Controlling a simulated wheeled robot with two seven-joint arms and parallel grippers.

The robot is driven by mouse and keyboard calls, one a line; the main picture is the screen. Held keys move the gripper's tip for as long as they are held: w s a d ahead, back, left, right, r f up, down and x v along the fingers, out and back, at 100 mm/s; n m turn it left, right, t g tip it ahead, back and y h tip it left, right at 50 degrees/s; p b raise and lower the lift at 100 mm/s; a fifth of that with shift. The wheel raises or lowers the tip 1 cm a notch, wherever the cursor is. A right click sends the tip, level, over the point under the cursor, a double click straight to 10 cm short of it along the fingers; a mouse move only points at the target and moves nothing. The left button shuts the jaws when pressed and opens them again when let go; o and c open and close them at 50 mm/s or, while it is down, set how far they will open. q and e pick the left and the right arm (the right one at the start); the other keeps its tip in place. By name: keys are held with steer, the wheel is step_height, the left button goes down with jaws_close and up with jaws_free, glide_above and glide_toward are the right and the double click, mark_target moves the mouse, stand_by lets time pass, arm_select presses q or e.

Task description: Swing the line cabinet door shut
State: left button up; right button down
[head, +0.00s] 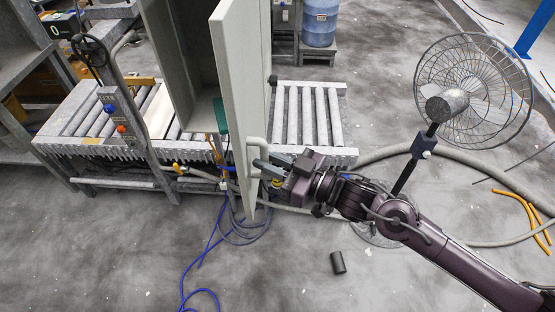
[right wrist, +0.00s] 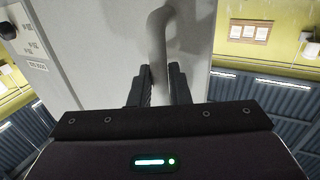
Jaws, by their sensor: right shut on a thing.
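The line cabinet (head: 190,50) stands in front of the roller conveyor in the head view, with its inside showing. Its pale grey door (head: 236,75) stands open, swung out towards me and seen nearly edge-on. A grey bar handle (head: 249,155) sits low on the door's right face. My right gripper (head: 267,172) is at this handle and shut on it. In the right wrist view the handle (right wrist: 160,35) runs down between the two dark fingers (right wrist: 160,85), with the door face (right wrist: 110,50) behind. My left gripper is not in view.
A roller conveyor (head: 308,112) runs behind the door. A control post (head: 120,110) with blue and orange buttons stands left. A pedestal fan (head: 475,90) stands right, close to my right arm.

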mark_target(249, 162)
steer(key=shift+a+r, duration=0.1)
steer(key=shift+a, duration=2.1)
steer(key=a, duration=0.3)
steer(key=w+a+b, duration=0.1)
steer(key=a, duration=0.1)
steer(key=shift+a, duration=0.4)
steer(key=c, duration=1.3)
jaws_free()
steer(key=shift+d, duration=0.1)
